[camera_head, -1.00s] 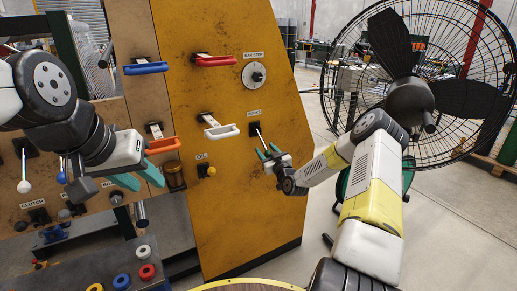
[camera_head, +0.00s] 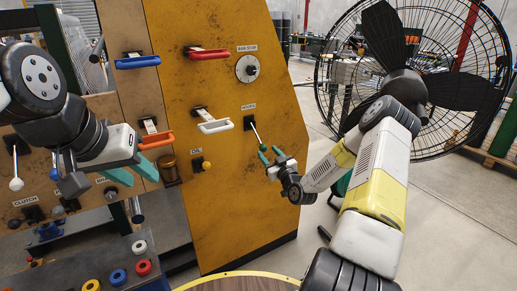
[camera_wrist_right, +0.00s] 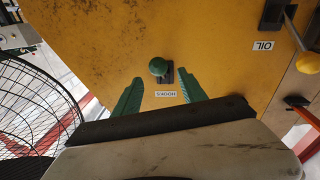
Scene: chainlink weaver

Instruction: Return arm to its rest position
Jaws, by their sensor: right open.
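My right arm (camera_head: 375,180) reaches from the lower right toward the yellow panel (camera_head: 225,170). Its right gripper (camera_head: 271,155) is open, with green fingers apart and nothing held. It is close to the green-tipped lever (camera_head: 255,132) under the HOOKS label. In the right wrist view, the green knob (camera_wrist_right: 158,67) of that lever appears between the open fingers and ahead of them, with no visible grip on it. My left gripper (camera_head: 138,174) is at the left, its teal fingers apart and empty, in front of the panel's lower left part.
The panel carries red (camera_head: 209,53), blue (camera_head: 138,62), white (camera_head: 215,126) and orange (camera_head: 156,139) handles, and a yellow knob (camera_head: 207,165). A large caged fan (camera_head: 455,90) stands at the right behind my right arm. A round table edge (camera_head: 240,274) is at the bottom. Open floor lies between panel and fan.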

